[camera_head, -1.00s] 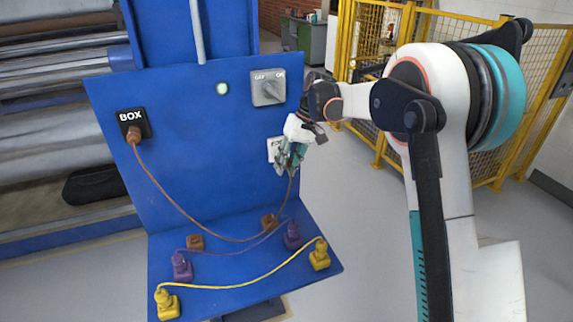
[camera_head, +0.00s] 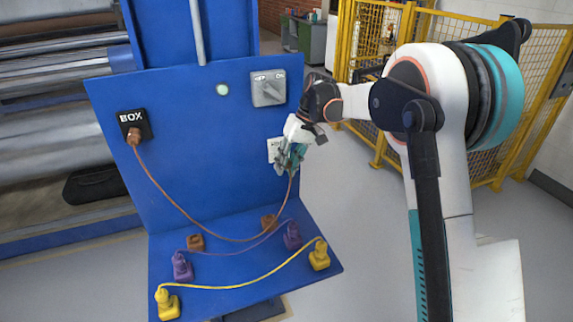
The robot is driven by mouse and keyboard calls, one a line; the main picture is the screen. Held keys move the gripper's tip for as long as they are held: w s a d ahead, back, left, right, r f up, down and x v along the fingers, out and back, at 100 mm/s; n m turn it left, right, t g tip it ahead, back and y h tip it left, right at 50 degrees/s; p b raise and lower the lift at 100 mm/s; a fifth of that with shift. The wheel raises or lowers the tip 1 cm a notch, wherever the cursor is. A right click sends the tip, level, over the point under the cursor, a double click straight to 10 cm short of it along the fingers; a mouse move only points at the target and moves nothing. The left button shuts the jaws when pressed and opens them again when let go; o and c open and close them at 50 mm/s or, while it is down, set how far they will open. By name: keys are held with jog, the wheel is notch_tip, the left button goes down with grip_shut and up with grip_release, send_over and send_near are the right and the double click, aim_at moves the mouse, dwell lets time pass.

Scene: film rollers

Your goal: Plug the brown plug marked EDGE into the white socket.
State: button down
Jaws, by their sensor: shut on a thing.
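My gripper (camera_head: 291,160) is shut in front of the white socket (camera_head: 273,145) on the right part of the blue upright panel. The gripper hides the brown plug's body and most of the socket, so I cannot tell whether the plug is inserted. A brown cable (camera_head: 215,233) rises to the gripper from below. Its other end runs to a brown plug (camera_head: 134,136) in the black socket marked BOX (camera_head: 127,116) on the left of the panel. No EDGE marking can be read.
Brown sockets (camera_head: 195,242) stand on the blue shelf (camera_head: 222,278), with purple plugs (camera_head: 182,266) and yellow plugs (camera_head: 319,255) joined by cables. A grey OFF/ON switch (camera_head: 268,88) and a pale round lamp (camera_head: 222,89) are above. A yellow fence (camera_head: 470,100) stands behind my arm.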

jog(key=shift+w+a, duration=0.2)
jog(key=shift+w, duration=0.4)
jog(key=c, duration=1.3)
grip_release()
